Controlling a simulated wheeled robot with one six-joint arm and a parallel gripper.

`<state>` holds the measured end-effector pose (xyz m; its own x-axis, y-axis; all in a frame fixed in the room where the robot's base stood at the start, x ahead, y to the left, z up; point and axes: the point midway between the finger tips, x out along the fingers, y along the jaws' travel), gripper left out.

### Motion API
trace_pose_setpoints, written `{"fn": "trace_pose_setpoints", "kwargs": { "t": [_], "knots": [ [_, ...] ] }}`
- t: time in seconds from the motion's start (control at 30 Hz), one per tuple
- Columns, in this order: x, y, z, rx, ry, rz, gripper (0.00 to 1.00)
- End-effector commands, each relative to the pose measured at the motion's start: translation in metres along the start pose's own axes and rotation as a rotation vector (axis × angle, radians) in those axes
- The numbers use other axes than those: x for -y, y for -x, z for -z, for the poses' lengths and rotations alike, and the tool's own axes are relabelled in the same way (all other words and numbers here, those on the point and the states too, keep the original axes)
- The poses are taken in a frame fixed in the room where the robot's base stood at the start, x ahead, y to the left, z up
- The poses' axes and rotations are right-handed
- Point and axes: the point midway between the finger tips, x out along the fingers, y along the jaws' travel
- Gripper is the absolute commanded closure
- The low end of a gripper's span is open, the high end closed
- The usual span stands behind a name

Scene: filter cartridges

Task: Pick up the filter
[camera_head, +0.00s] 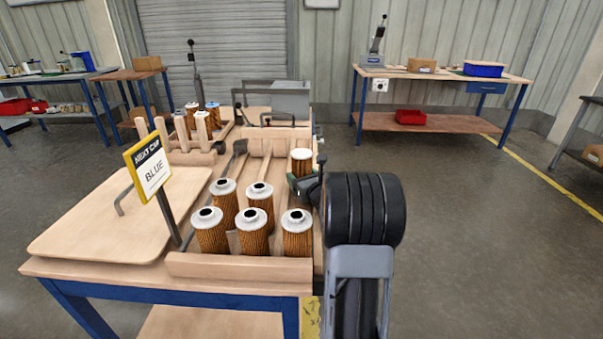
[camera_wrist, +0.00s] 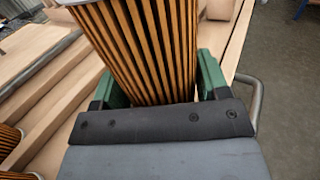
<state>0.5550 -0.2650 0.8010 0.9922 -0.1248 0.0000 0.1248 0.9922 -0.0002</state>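The filter in my gripper's grasp (camera_head: 302,167) has a white top cap and an orange-brown pleated body. It stands about upright at the right edge of the wooden rack in the head view, its lower part hidden by my gripper (camera_head: 307,185). In the wrist view the filter's pleated body (camera_wrist: 155,55) fills the space between the green fingers, which lie against both its sides. My gripper (camera_wrist: 160,85) appears shut on it. Whether its base touches the rack is hidden. Several similar filters (camera_head: 255,220) with pale, dark-holed caps stand in the rack's near part.
A "NEXT CAR BLUE" sign (camera_head: 150,167) stands on a post beside a bare board (camera_head: 90,225). The rack's wooden rails (camera_head: 240,268) border the filters. More filters (camera_head: 203,117) stand at the back. A workbench (camera_head: 440,74) is behind right; the floor (camera_head: 460,210) at right is clear.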

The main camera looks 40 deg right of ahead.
Motion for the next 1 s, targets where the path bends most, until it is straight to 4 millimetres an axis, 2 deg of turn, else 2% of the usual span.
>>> {"fn": "trace_pose_setpoints", "kwargs": {
  "t": [0.03, 0.3, 0.67, 0.87, 1.0],
  "knots": [
    [0.000, 0.000, 0.000, 0.000, 0.000, 0.000, 0.37],
    [0.000, 0.000, 0.000, 0.001, 0.000, 0.000, 0.61],
    [0.000, 0.000, -0.007, 0.002, 0.001, -0.001, 0.61],
    [0.000, 0.000, -0.033, 0.004, 0.002, 0.000, 0.61],
    [0.007, 0.019, -0.057, 0.004, 0.003, 0.003, 0.61]
  ]
}}
